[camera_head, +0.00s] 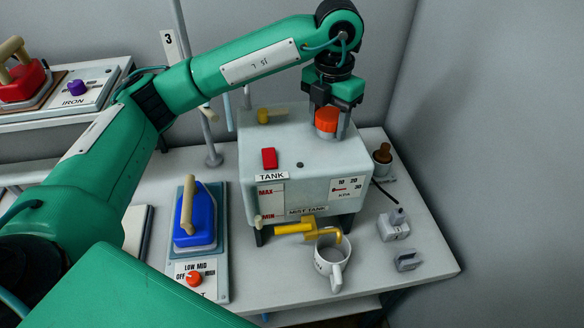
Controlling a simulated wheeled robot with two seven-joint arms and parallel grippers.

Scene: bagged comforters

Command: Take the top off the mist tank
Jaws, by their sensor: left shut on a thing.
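The mist tank (300,165) is a pale grey box standing on the table, marked TANK, MAX, MIN and MIST TANK on its front. My right gripper does not show.
A yellow tap (295,228) sticks out at the tank's front, by a white mug (332,258). A blue iron (196,215) stands left on its base. Grey fittings (394,226) and a brown-topped item (382,155) lie right. A red iron (20,78) sits on the upper-left shelf.

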